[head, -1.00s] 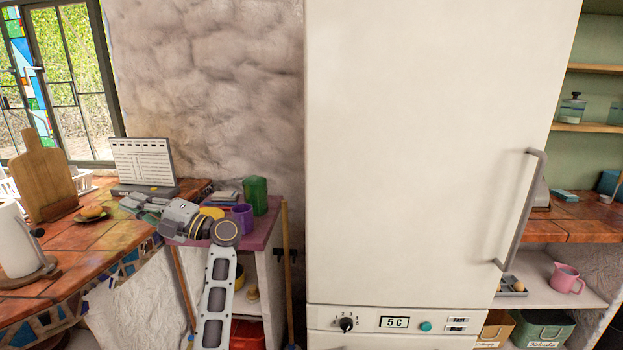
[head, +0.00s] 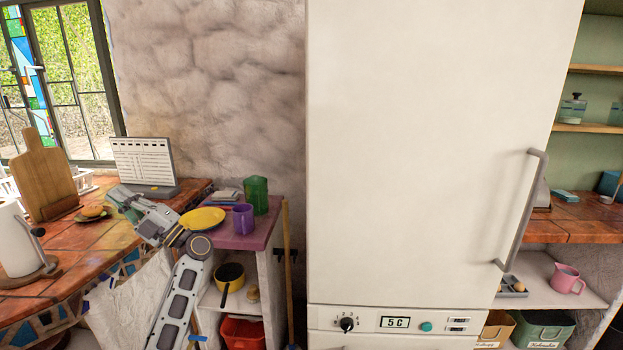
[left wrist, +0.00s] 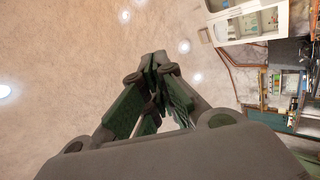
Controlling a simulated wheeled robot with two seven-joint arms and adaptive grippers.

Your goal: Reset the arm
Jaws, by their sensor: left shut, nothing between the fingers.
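My left gripper (head: 119,197) shows in the head view at the lower left, over the right end of the tiled counter, in front of the standing calendar-like board. Its arm rises from the bottom of the picture. In the left wrist view the fingers (left wrist: 158,62) meet at their tips with nothing between them. Behind them that view shows a pale wall or ceiling surface with small lights. My right gripper is in neither view.
The tiled counter (head: 75,245) holds a cutting board (head: 45,180), a paper roll (head: 18,240) and a small plate of food. A purple-topped shelf (head: 262,232) bears a yellow plate (head: 203,219), a purple mug (head: 243,218) and a green cup (head: 256,195). A large white fridge (head: 420,150) fills the middle.

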